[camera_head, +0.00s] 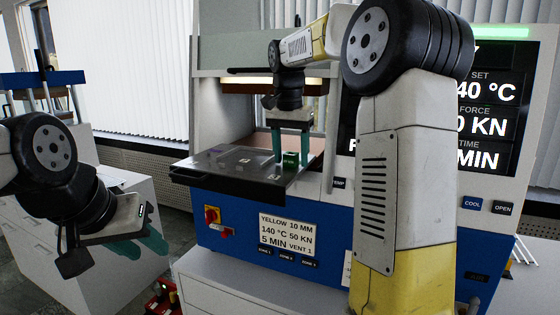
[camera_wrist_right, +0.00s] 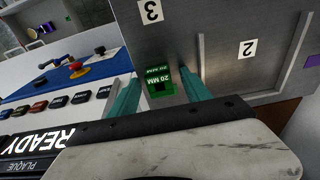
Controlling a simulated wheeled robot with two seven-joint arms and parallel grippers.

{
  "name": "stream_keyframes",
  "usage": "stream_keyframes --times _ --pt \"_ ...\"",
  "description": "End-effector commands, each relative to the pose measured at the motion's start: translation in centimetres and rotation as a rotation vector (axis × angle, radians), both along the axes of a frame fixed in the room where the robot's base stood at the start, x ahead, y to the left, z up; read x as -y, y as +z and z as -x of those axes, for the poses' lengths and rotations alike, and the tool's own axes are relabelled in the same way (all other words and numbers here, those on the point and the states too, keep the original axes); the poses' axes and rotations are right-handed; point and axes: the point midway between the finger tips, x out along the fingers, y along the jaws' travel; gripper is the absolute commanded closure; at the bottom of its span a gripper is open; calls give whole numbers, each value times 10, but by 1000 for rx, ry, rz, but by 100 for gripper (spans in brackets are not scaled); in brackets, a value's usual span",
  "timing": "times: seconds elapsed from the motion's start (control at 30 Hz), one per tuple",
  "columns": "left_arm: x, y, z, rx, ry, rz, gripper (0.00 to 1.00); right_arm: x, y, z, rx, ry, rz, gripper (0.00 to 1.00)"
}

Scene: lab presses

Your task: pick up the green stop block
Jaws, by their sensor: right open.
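The green stop block (camera_head: 291,160) stands on the dark press plate in the head view, near the plate's right side. In the right wrist view the green block (camera_wrist_right: 160,82) shows a "20 MM" label. My right gripper (camera_head: 290,153) reaches down over it with its teal fingers apart. In the wrist view the fingers of my right gripper (camera_wrist_right: 160,88) are on either side of the block, not closed on it. My left gripper (camera_head: 146,247) hangs at the lower left, away from the press, its teal fingers apart and empty.
The press's pulled-out plate (camera_head: 225,160) has a raised front edge, and numbered labels (camera_wrist_right: 247,49) mark its surface. The blue press front (camera_head: 225,240) carries a red switch and a card. A second press (camera_head: 45,80) stands at the far left.

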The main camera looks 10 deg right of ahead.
Motion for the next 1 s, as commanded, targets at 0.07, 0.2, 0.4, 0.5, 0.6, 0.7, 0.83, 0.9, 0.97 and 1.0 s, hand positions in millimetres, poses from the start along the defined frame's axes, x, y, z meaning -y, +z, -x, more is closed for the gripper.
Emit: stream_keyframes --times 0.07,0.2,0.4,0.5,0.6,0.7,0.83,0.9,0.97,1.0 --pt "0 0 0 0 0 0 64 0 0 0 0 0 0 44" --pt "0 0 0 0 0 0 64 0 0 0 0 0 0 65" --pt "0 0 0 0 0 0 64 0 0 0 0 1 0 100" --pt "0 0 0 0 0 0 64 0 1 0 0 1 0 100" --pt "0 0 0 0 0 0 64 0 1 0 0 1 0 100" --pt "0 0 0 0 0 0 64 0 2 0 0 1 0 100" --pt "0 0 0 0 0 0 64 0 7 0 0 1 0 100" --pt "0 0 0 0 0 0 64 0 13 0 3 1 0 100" --pt "0 0 0 0 0 0 64 -1 18 0 1 1 0 100" --pt "0 0 0 0 0 0 64 -1 23 -1 3 1 0 100"
